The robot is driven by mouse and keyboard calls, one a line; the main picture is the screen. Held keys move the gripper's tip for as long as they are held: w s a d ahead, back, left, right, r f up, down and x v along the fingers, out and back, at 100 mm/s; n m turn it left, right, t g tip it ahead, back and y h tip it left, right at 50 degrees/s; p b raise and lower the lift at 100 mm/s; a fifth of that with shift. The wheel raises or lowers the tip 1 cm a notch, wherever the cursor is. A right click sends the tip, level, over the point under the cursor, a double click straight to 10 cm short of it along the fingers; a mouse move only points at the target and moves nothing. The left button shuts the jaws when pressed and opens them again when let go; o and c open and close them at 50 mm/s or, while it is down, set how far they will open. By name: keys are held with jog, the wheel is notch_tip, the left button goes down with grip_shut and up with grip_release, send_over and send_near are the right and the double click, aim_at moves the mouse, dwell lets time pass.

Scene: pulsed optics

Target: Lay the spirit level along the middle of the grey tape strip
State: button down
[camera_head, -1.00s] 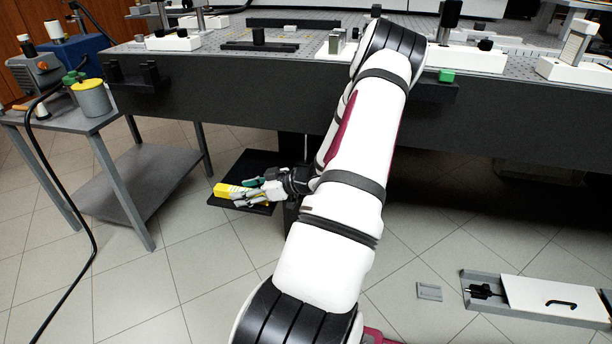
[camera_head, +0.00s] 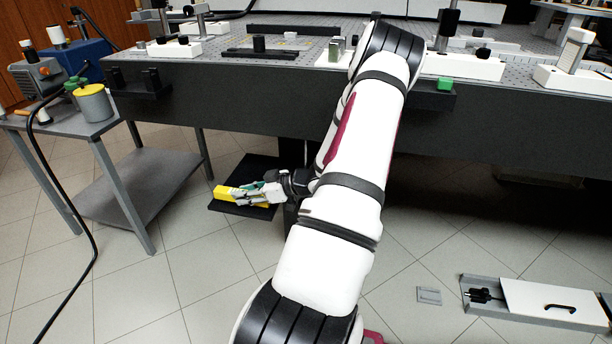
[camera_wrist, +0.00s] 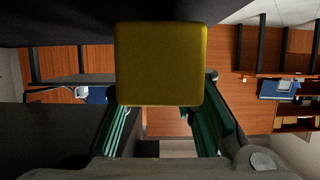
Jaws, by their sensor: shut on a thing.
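A yellow bar (camera_head: 225,193), which looks like the spirit level, is held in my gripper (camera_head: 248,192) at the left of my arm in the head view. My gripper is shut on it. In the wrist view the bar (camera_wrist: 160,62) shows as a yellow block, end on, just beyond the green-padded fingers of my gripper (camera_wrist: 162,118). The bar appears just above or against a dark flat shelf (camera_head: 262,170) below the table; I cannot tell whether they touch. I cannot make out the grey tape strip.
The perforated optical table (camera_head: 215,60) stands at the back with several mounts on it, partly hidden by my arm. A grey cart (camera_head: 100,128) with a yellow-lidded can (camera_head: 93,100) stands at left. An open drawer unit (camera_head: 545,300) lies on the floor at right.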

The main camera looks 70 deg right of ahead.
jog(key=shift+r+p, duration=2.05)
jog(key=shift+r, duration=0.4)
jog(key=shift+a, duration=0.1)
